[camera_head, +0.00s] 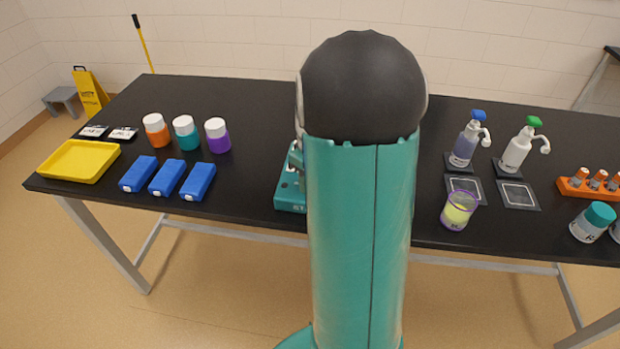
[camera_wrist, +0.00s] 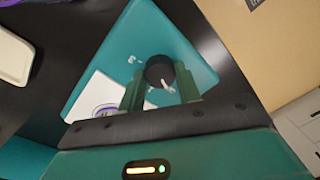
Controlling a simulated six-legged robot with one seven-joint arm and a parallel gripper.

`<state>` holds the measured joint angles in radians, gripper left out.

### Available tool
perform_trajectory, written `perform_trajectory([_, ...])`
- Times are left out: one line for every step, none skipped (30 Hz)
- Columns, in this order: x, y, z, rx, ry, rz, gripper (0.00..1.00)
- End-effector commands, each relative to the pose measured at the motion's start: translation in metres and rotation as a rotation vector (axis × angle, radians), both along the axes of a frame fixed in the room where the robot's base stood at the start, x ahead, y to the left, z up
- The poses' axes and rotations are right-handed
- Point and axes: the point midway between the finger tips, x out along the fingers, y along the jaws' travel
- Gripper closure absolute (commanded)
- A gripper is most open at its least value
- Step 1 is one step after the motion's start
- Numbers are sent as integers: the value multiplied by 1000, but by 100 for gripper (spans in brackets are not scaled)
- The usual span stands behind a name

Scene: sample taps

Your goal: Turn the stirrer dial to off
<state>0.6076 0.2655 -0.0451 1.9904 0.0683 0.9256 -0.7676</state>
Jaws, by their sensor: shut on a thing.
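The teal stirrer (camera_head: 289,196) stands near the front edge of the black table, mostly hidden behind my arm in the head view. In the wrist view its teal body (camera_wrist: 135,30) fills the middle, with a white plate to the lower left. Its round black dial (camera_wrist: 159,66) has a white pointer and small white marks beside it. I cannot read the marks. My gripper (camera_wrist: 160,88) has its two green fingers on either side of the dial and is shut on it. The gripper is hidden in the head view.
A yellow tray (camera_head: 80,161), several blue boxes (camera_head: 167,178) and lidded jars (camera_head: 186,133) are on the left. Pump bottles (camera_head: 467,145), a cup (camera_head: 457,211) of yellow-green liquid and an orange rack (camera_head: 590,190) are on the right.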

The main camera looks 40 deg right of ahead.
Motion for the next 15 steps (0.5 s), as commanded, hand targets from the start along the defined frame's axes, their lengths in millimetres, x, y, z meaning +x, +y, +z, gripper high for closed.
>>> perform_trajectory([1,0,2,-2,-2,6,89])
perform_trajectory([1,0,2,-2,-3,7,89])
perform_trajectory([1,0,2,-2,-3,9,89])
perform_trajectory([1,0,2,-2,-3,10,89])
perform_trajectory([1,0,2,-2,-3,10,89])
perform_trajectory([1,0,2,-2,-3,10,89])
perform_trajectory([1,0,2,-2,-3,10,89])
perform_trajectory([1,0,2,-2,-3,10,89])
perform_trajectory([1,0,2,-2,-3,10,89])
perform_trajectory([1,0,2,-2,-3,10,89])
perform_trajectory([1,0,2,-2,-3,10,89])
perform_trajectory([1,0,2,-2,-3,10,89])
perform_trajectory([1,0,2,-2,-3,10,65])
perform_trajectory([1,0,2,-2,-3,9,59])
perform_trajectory([1,0,1,-2,-3,9,51])
